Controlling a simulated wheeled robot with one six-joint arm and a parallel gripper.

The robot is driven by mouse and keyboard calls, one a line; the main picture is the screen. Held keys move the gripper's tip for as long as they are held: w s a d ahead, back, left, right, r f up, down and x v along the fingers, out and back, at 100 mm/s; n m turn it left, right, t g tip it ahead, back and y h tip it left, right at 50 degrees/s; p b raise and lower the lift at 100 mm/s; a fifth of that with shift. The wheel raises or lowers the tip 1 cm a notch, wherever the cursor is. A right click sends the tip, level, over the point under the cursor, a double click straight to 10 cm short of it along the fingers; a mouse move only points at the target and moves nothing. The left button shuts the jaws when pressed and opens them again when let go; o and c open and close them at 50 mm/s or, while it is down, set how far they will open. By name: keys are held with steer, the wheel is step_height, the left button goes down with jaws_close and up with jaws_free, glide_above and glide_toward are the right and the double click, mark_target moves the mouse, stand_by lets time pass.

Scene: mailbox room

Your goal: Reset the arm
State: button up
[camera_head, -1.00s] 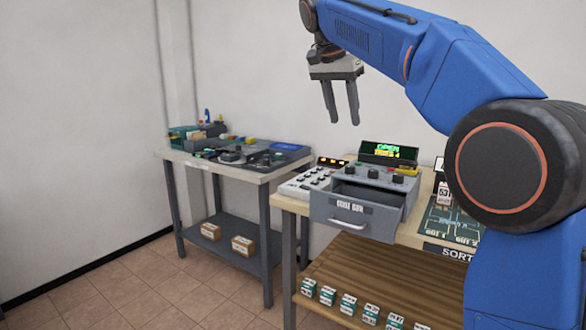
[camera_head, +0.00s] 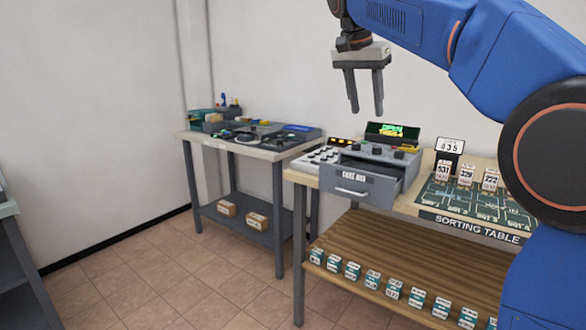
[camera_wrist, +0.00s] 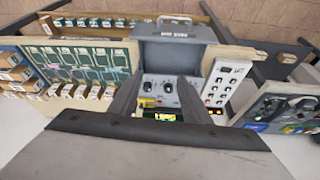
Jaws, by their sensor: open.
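My gripper (camera_head: 364,92) hangs from my blue arm with its fingers pointing down. It is open, with a gap between the fingers and nothing held. It is in the air above the grey box with knobs (camera_head: 378,153) on the sorting table (camera_head: 473,229), clear of it. The box's drawer (camera_head: 361,187) is pulled out, and a green-lit display (camera_head: 391,132) stands behind it. In the wrist view, my gripper's fingers (camera_wrist: 158,98) reach toward the grey box (camera_wrist: 165,92), and the drawer (camera_wrist: 178,30) shows beyond.
A keypad panel (camera_head: 320,155) sits left of the box. Small upright cards (camera_head: 467,175) and a 435 sign (camera_head: 450,146) stand on the right. Several small boxes (camera_head: 394,288) line the lower shelf. A second table (camera_head: 250,150) with tools stands at the left wall. Floor (camera_head: 160,280) is open.

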steer(key=s+d+f+n+y, duration=0.1)
steer(key=s+d+f+n, duration=0.1)
steer(key=s+f, duration=1)
steer(key=s+d+f+n+t+y, duration=0.1)
steer(key=s+d+f+n, duration=0.2)
steer(key=s+f, duration=0.9)
steer(key=s+d+f+n+y, duration=0.1)
steer(key=s+d+f+n, duration=0.2)
steer(key=s+f, duration=0.9)
step_height(320, 180, down, 2)
steer(key=d, duration=0.2)
steer(key=shift+d+t, duration=0.3)
steer(key=shift+s, duration=0.1)
